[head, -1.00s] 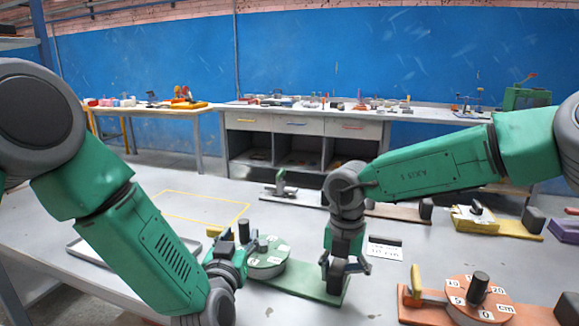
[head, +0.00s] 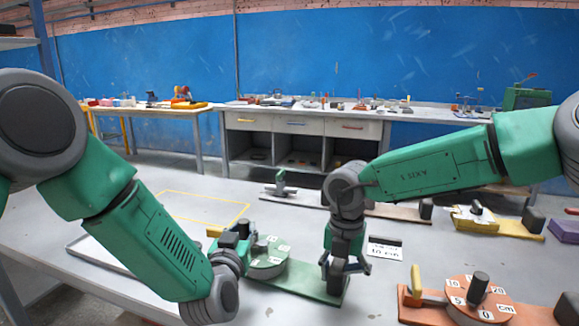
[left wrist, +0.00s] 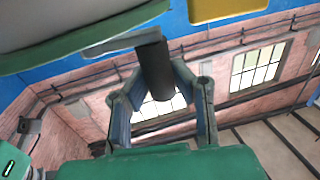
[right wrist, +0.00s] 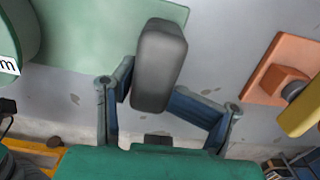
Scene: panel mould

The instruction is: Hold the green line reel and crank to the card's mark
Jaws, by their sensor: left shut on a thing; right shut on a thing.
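The green line reel (head: 268,262) with white number labels stands on a green base plate (head: 305,283) in the middle of the table. My left gripper (head: 238,243) is at the reel's left side, shut on its dark crank knob (left wrist: 154,62), which shows between the fingers in the left wrist view. My right gripper (head: 345,268) is shut on the grey block (right wrist: 160,62) at the near right end of the green base. A white card (head: 385,248) lies behind and right of it; it seems to read 10 cm.
An orange reel (head: 479,296) on an orange base stands at the front right. A yellow fixture (head: 490,222) and a purple block (head: 563,230) are at the right. A grey tray (head: 100,262) lies at the left, near a yellow outlined area (head: 205,206) of bare table.

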